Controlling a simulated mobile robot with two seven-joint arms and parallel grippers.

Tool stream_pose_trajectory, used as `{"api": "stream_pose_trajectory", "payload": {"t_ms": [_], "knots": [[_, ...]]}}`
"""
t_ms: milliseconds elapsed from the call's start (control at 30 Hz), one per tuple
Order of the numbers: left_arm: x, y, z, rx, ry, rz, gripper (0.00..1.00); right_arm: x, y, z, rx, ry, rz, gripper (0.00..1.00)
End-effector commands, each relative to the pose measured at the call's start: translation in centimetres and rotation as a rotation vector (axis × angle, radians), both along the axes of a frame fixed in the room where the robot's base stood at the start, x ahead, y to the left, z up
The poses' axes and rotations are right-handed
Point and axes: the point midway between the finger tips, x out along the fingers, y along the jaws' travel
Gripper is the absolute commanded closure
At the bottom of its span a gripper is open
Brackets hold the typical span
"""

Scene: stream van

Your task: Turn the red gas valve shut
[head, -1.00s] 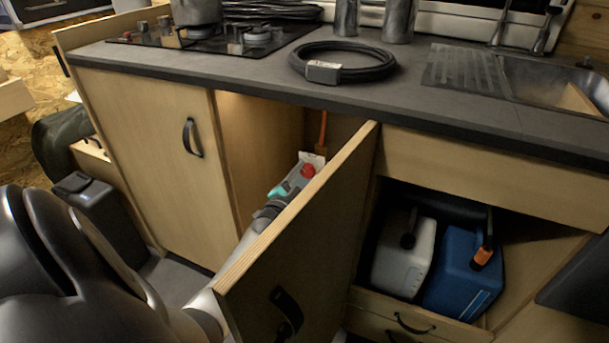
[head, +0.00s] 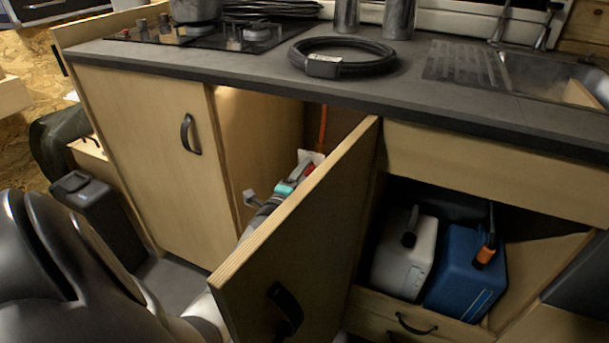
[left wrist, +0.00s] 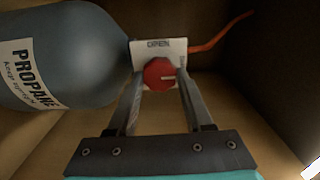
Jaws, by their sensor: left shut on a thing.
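In the head view the valve (head: 309,169) shows as a small bit of red inside the open cupboard, partly hidden. My left gripper (left wrist: 160,82) reaches into the cupboard with one finger on each side of the knob, shut on it. In the head view the left gripper (head: 298,178) is mostly behind the door. My right gripper is not in view.
A grey propane bottle (left wrist: 75,55) lies left of the valve in the wrist view, with an orange hose (left wrist: 222,35) at right. The open cupboard door (head: 300,230) stands close beside my left arm. A worktop (head: 230,75) is above.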

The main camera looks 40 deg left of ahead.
Motion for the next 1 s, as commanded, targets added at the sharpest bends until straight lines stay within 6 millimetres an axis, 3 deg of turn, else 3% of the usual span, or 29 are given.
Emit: {"api": "stream_pose_trajectory", "payload": {"t_ms": [600,633,900,1000], "knots": [[-0.08,0.05,-0.13,0.044,0.017,0.001,1.00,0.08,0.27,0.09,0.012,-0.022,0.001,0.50],[-0.08,0.05,-0.12,0.044,0.017,0.001,0.48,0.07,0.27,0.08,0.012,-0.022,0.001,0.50],[-0.04,0.03,-0.06,0.042,0.016,0.001,0.19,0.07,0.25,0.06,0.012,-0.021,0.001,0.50],[-0.02,0.02,-0.04,0.042,0.014,0.000,0.19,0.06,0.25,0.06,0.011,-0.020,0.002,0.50]]}}
